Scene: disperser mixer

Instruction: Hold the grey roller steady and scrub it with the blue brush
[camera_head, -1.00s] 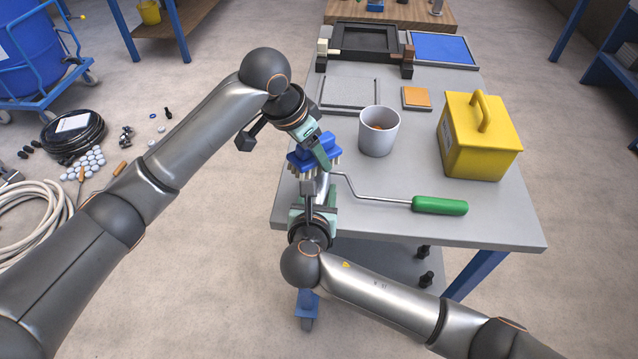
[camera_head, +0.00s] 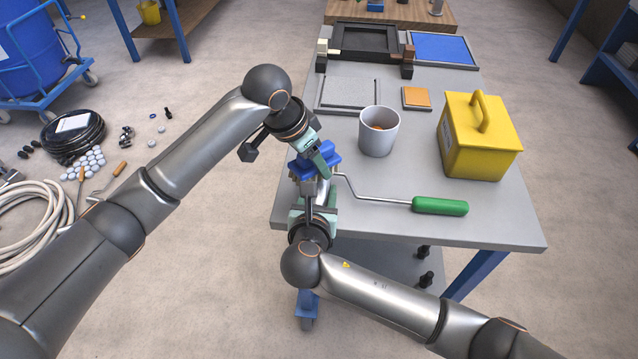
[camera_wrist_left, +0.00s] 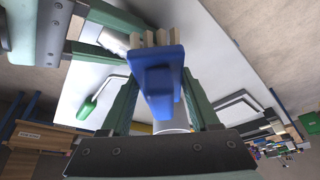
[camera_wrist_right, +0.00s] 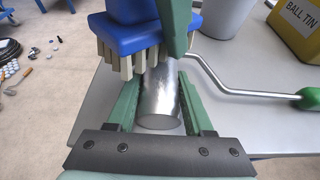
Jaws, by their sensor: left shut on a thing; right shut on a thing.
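The grey roller (camera_wrist_right: 163,100) is a smooth metal cylinder at the table's near left corner. It has a bent wire and a green handle (camera_head: 440,206) that reaches right across the table. My right gripper (camera_head: 318,200) is shut on the roller, one finger along each side in the right wrist view. My left gripper (camera_head: 322,160) is shut on the blue brush (camera_wrist_left: 158,85) and holds it over the far part of the roller. The brush's pale bristles (camera_wrist_right: 125,60) point down beside and over the roller; I cannot tell whether they touch it. The left fingers partly hide the brush.
An orange pad (camera_head: 416,98), a grey tray (camera_head: 347,108) and a black frame (camera_head: 366,44) lie farther back.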

